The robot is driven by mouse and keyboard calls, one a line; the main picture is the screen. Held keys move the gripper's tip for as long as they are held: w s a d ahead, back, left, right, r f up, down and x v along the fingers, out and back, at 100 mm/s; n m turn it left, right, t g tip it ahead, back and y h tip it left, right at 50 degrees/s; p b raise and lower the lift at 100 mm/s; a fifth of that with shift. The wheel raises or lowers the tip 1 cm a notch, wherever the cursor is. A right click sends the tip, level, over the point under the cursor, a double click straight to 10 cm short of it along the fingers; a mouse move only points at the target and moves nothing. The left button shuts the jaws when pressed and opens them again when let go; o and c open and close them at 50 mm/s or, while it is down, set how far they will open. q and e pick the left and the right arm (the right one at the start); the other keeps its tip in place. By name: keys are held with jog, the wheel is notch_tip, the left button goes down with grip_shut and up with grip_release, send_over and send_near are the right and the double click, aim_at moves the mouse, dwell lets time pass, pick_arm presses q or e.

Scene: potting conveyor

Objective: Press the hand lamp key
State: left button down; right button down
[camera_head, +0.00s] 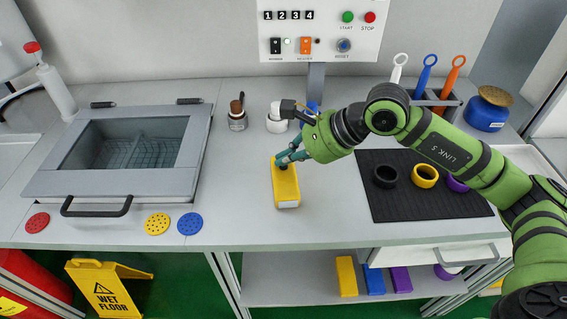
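A yellow block-shaped object (286,188), which looks like the hand lamp, lies on the grey worktop left of the black mat. My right gripper (281,162) reaches in from the right, over the far end of this object. Its teal fingers come together at the tips and hold nothing that I can see. The tips are at or just above the top face; I cannot tell if they touch it. They hide that end, and I cannot make out a key. My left gripper is not in view.
A control panel (323,29) stands behind. Left is a lidded grey basin (48,183). A brush jar (237,122) and a white cup (276,124) stand behind my gripper. Right are a black mat (420,204) with rings, a tool rack (436,104) and a blue jar (487,112).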

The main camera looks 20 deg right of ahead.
aim_at(287, 168)
jog(key=shift+r, duration=0.45)
jog(key=shift+r, duration=0.1)
jog(key=shift+r+p, duration=1.4)
jog(key=shift+r, duration=1.55)
